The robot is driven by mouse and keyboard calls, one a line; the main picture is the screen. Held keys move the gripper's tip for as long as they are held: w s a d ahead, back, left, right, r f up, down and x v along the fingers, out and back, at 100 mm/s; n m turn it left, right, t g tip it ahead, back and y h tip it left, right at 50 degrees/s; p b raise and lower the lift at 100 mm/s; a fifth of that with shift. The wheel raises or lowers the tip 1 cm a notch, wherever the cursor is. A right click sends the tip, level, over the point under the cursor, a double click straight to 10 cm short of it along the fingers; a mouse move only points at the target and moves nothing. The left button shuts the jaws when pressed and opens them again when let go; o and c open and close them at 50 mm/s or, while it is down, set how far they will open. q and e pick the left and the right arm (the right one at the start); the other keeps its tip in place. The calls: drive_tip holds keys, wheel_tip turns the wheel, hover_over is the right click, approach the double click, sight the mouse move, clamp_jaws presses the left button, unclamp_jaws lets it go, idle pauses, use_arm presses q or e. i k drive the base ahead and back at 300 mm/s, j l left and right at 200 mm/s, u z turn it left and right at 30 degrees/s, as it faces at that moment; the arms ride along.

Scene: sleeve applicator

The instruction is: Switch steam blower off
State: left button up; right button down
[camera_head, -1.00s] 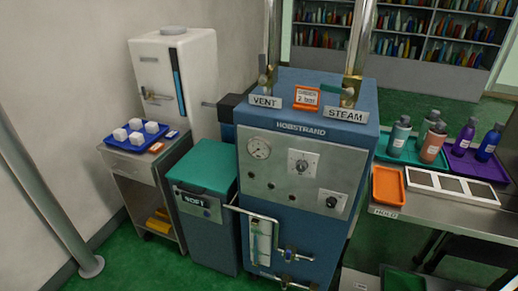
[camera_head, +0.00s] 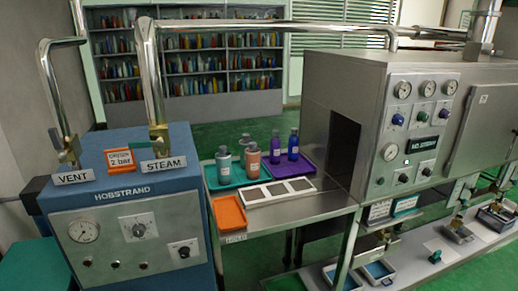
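A stainless tunnel machine (camera_head: 335,100) stands at the centre right, with a dark opening in its left side. Its front panel (camera_head: 410,135) carries gauges, coloured knobs and a dark display whose text is too small to read. No part is clearly labelled as the steam blower. A blue Hobstrand unit (camera_head: 130,208) stands at the left, with VENT (camera_head: 73,177) and STEAM (camera_head: 163,164) labels beside brass valves. Its steel front has a gauge (camera_head: 84,230), a central dial (camera_head: 138,229) and a black knob (camera_head: 183,250). Neither gripper is in view.
A steel table (camera_head: 285,215) between the machines holds a green tray (camera_head: 217,184), a purple tray (camera_head: 304,169) with bottles, an orange tray (camera_head: 229,213) and a white framed panel (camera_head: 278,190). A low shelf (camera_head: 420,262) runs below the tunnel. Green floor shows at the bottom right.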

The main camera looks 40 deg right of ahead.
sight(403, 179)
drive_tip(key=z, duration=2.3)
